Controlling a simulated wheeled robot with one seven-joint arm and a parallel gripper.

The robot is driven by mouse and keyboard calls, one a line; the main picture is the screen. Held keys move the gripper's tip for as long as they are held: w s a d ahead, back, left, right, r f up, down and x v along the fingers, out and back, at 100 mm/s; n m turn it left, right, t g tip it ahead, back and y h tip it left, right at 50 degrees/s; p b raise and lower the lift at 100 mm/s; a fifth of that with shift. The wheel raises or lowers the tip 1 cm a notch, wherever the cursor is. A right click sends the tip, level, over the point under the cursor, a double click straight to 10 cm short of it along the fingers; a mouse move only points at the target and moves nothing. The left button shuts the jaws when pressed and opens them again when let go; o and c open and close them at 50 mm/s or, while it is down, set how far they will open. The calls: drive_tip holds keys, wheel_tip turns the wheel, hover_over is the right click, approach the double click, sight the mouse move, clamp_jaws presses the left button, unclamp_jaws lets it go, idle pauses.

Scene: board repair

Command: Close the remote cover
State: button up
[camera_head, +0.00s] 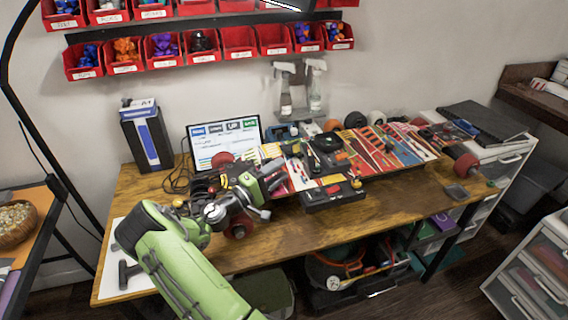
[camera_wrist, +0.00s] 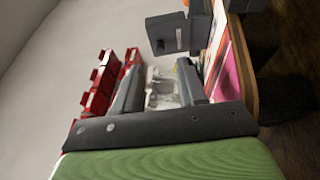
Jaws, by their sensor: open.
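A black box with red and yellow parts (camera_head: 333,193) sits at the table's front middle; it may be the remote, but I cannot tell for sure. In the wrist view a dark grey panel (camera_wrist: 167,34) stands out from the table side, near the fingertips; it may be the cover, raised. My gripper (camera_head: 273,178) is left of the black box, above the table. In the wrist view my gripper (camera_wrist: 158,80) is open, with no object held; a translucent spray bottle (camera_wrist: 162,90) shows behind, between the fingers.
A laptop (camera_head: 225,138) stands behind my arm. A board with colourful strips (camera_head: 385,150) covers the table's middle and right. Red bins (camera_head: 238,40) hang on the wall.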

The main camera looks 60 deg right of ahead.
drive_tip(key=x, duration=0.6)
drive_tip(key=shift+f, duration=0.1)
drive_tip(key=shift+a, duration=0.1)
clamp_jaws()
